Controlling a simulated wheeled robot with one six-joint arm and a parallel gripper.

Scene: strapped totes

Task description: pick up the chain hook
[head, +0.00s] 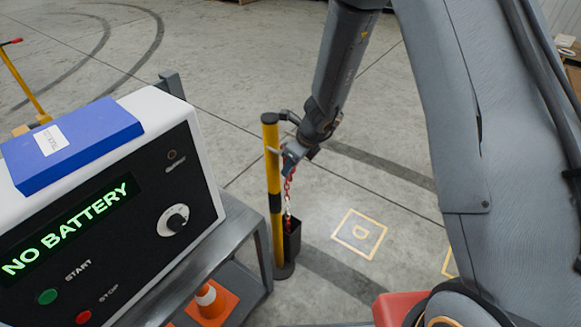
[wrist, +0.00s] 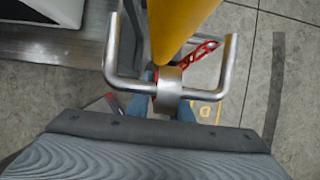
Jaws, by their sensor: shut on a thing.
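A red and white chain (head: 289,195) hangs from my gripper (head: 291,158) down to a black box at the foot of a yellow and black post (head: 272,190). My gripper is shut on the chain hook at the chain's upper end, right beside the post. The hook itself is mostly hidden. In the wrist view the red chain (wrist: 200,51) runs up and right from the jaws, behind a grey metal bar (wrist: 125,84) with two upturned ends. The blue fingers show only partly behind its collar. The post's yellow top (wrist: 178,22) is between the bar's ends.
A machine (head: 155,130) reading NO BATTERY, with a blue box (head: 85,140) on top, stands on a grey cart (head: 220,240) at left. An orange cone (head: 212,302) is on the cart's lower level. Floor (head: 405,215) right of the post is clear, with a yellow D square (head: 358,234).

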